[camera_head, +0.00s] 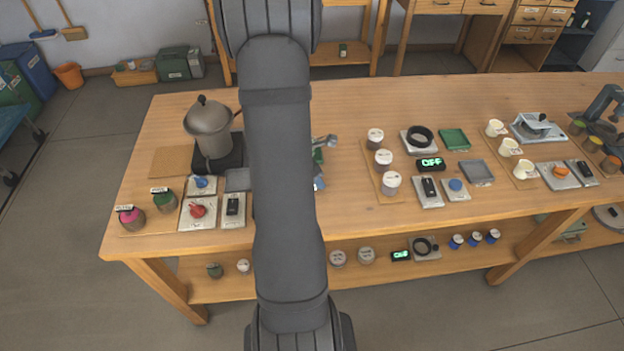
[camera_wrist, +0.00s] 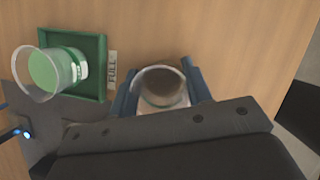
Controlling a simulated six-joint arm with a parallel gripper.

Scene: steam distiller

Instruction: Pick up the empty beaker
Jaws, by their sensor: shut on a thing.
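The empty beaker (camera_wrist: 162,84), clear glass with a pale rim, is in the middle of the wrist view. My gripper (camera_wrist: 160,98) is shut on it, with blue-grey pieces close against its left and right sides. I cannot tell whether the beaker touches the surface under it. A second beaker (camera_wrist: 50,72) holding green liquid is in a green tray (camera_wrist: 101,50) to the left, beside a label reading FULL.
The wooden table (camera_head: 340,105) holds a metal pot (camera_head: 209,128) on a dark base at left. Several lidded jars, such as one by the switch (camera_head: 391,183), stand at right. A green tray (camera_head: 453,139) and grey tray (camera_head: 477,172) lie farther right. Bare wood lies along the back.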

